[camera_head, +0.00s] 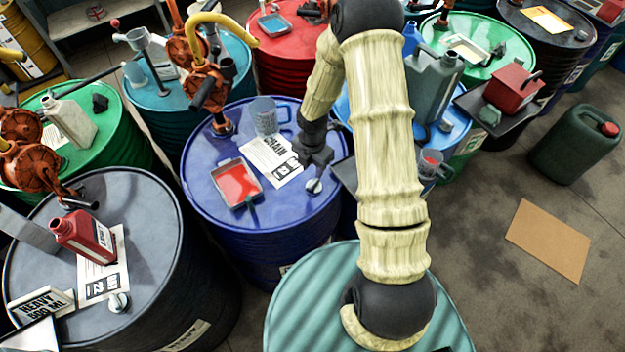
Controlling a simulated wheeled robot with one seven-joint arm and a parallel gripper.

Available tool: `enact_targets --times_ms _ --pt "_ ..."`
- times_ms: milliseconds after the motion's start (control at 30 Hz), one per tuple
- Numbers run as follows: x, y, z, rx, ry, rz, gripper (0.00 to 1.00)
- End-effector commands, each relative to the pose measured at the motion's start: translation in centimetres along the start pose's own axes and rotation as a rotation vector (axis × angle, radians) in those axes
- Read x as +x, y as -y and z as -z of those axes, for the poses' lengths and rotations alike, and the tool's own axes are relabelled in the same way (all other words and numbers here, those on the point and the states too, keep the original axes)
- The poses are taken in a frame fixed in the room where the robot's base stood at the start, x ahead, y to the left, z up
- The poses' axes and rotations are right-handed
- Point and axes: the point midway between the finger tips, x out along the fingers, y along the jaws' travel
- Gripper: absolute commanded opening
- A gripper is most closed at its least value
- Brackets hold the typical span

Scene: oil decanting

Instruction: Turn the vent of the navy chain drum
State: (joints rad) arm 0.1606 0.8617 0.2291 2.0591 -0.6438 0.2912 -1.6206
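The navy drum (215,215) stands upright in the middle of the view, with a partly covered paper label reading "CHAIN" (272,165) on its lid. Its vent, a small silver cap (314,187), sits near the lid's right front edge. My gripper (317,165) is dark and points down just above and behind the vent, beside the label. In this view it looks apart from the vent. Its fingers are small and dark, so I cannot tell whether they are open or shut.
On the navy lid are a red-filled tray (238,184), a clear jug (265,116) and an orange hand pump (205,80). A dark grey drum (150,235) stands at left, a teal drum (290,310) in front. Open floor with cardboard (548,240) lies at right.

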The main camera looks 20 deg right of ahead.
Motion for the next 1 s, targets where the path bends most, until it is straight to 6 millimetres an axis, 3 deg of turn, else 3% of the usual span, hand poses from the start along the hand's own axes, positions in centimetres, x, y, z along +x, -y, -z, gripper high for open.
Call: enact_targets --times_ms 533,967,1000 --pt "7.2 -0.1 0.0 -0.001 -0.001 0.0 0.36" --pt "8.2 0.0 -0.1 0.0 0.001 -0.001 0.36" --pt "8.2 0.0 -0.1 0.0 0.001 -0.001 0.28"
